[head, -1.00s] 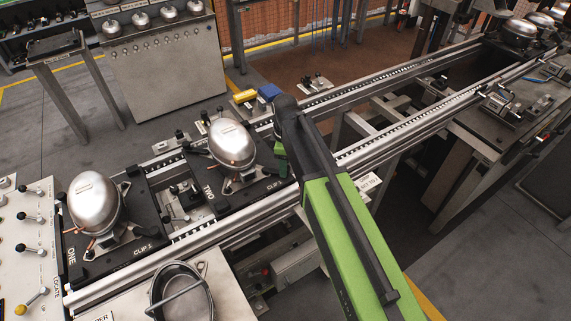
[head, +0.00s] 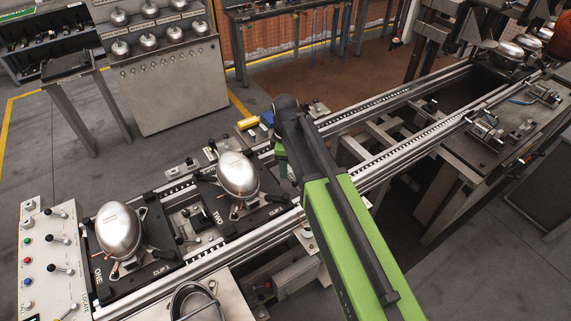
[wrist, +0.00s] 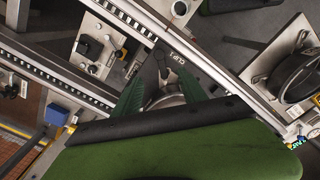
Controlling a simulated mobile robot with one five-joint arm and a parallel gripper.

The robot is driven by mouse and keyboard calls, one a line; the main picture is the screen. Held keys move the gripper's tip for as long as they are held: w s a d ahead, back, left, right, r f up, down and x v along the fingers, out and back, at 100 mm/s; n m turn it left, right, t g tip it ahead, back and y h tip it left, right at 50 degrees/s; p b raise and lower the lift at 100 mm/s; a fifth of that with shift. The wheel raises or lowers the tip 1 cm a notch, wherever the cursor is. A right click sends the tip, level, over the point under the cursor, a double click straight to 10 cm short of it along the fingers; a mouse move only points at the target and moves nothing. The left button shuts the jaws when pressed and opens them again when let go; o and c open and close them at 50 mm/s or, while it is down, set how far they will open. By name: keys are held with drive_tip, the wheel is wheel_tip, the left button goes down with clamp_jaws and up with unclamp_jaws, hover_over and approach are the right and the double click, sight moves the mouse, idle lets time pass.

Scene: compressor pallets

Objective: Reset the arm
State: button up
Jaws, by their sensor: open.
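My green and black arm crosses the head view from the lower right to the conveyor. My gripper (head: 282,162) is at its far end, just right of the compressor on pallet TWO (head: 237,176), mostly hidden behind the arm. In the wrist view its two green fingers (wrist: 158,90) stand apart, with nothing seen held between them. A black pallet plate marked CLIP (wrist: 174,72) lies below them, and a rounded metal part shows between the fingers, largely covered by my arm. Another silver compressor (head: 119,231) sits on pallet ONE (head: 150,268) at the left.
The conveyor rails (head: 400,147) run to the upper right, with open gaps between crossbars. A control panel (head: 45,255) with knobs is at the left. A rack of compressors (head: 165,85) is at the back.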

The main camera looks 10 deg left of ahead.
idle(0.3)
drive_tip(key=w+d+f+m+b, duration=0.1)
drive_tip(key=d+f+m+b, duration=0.15)
drive_tip(key=d, duration=0.65)
drive_tip(key=w+d+f+m+b, duration=0.15)
drive_tip(key=d+f+b, duration=0.25)
drive_tip(key=d, duration=0.6)
drive_tip(key=s+d+f+m+b, duration=0.2)
drive_tip(key=s+d+m, duration=0.7)
drive_tip(key=d+m, duration=0.5)
drive_tip(key=shift+s+f+m+b, duration=0.15)
drive_tip(key=shift+f+m+b, duration=0.15)
drive_tip(key=shift+f+b, duration=0.15)
